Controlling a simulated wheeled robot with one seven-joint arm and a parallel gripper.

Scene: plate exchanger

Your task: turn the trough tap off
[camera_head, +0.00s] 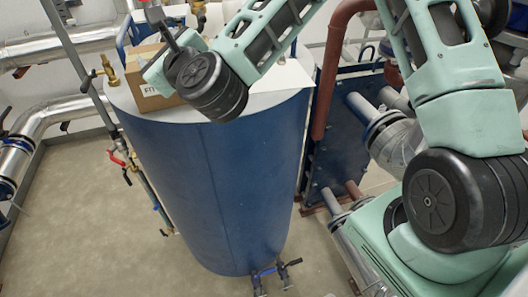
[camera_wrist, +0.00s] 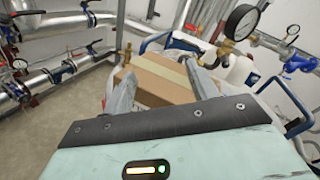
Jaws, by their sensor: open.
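No trough is clearly in view, and I cannot tell which tap is the trough tap. A small valve with a red handle (camera_head: 117,158) is on a thin pipe left of the blue tank (camera_head: 215,190). A brass fitting (camera_head: 108,70) stands at the tank's upper left edge. My gripper (camera_wrist: 162,88) is open and empty in the wrist view, its two fingers apart with a cardboard box (camera_wrist: 165,78) beyond them.
The cardboard box (camera_head: 147,88) sits on top of the tank. Silver pipes (camera_head: 62,108) run along the left wall. A plate exchanger (camera_head: 337,135) stands right of the tank. A pressure gauge (camera_wrist: 241,22) is beyond the box. The floor (camera_head: 85,230) left of the tank is clear.

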